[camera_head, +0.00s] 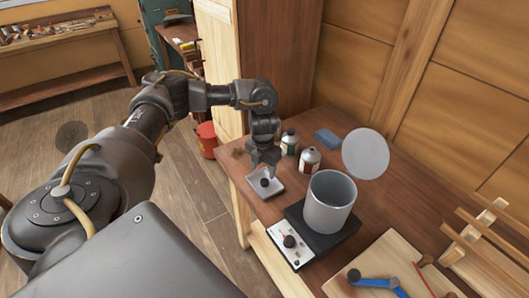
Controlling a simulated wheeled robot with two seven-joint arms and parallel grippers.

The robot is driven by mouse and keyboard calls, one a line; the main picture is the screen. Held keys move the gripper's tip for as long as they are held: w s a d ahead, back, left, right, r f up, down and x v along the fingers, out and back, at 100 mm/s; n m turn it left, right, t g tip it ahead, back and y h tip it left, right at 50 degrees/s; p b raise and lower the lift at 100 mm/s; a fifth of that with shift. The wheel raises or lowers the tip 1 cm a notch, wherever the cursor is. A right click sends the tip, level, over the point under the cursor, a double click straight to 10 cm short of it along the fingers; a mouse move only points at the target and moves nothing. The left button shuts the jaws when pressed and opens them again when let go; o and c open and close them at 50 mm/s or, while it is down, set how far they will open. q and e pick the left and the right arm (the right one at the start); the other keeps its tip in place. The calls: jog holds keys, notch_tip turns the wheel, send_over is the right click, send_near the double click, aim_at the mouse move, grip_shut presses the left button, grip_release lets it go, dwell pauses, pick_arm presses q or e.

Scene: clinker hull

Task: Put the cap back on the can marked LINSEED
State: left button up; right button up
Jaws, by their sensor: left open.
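My left gripper (264,163) is open, pointing down just above a small pale square tray (278,189) near the bench's left edge. A small dark round piece that looks like a cap (265,183) lies in the tray, below the fingers and apart from them as far as I can tell. Two small metal cans stand upright right of the gripper: one with a green label (289,146) and one with a red label (309,163). Their lettering is too small to read, so I cannot tell which is LINSEED. Whether each can's top is capped is unclear. My right gripper is not in view.
A large grey pot (328,207) stands on a dark unit with a knobbed panel (289,244), close to the red-labelled can. A round pale disc (366,154) shows behind it. A blue block (328,138) lies behind the cans. A board with a blue-handled tool (378,283) is at front right.

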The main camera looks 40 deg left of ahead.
aim_at(264, 181)
pick_arm(q)
jog(key=shift+d+f+p, duration=0.1)
jog(key=shift+f+p, duration=0.2)
jog(key=shift+p, duration=0.1)
notch_tip(264, 181, down, 4)
jog(key=shift+d+r+p, duration=0.15)
jog(key=shift+p, duration=0.65)
jog(key=shift+f, duration=0.5)
jog(key=shift+c, duration=0.4)
jog(key=c, duration=0.9)
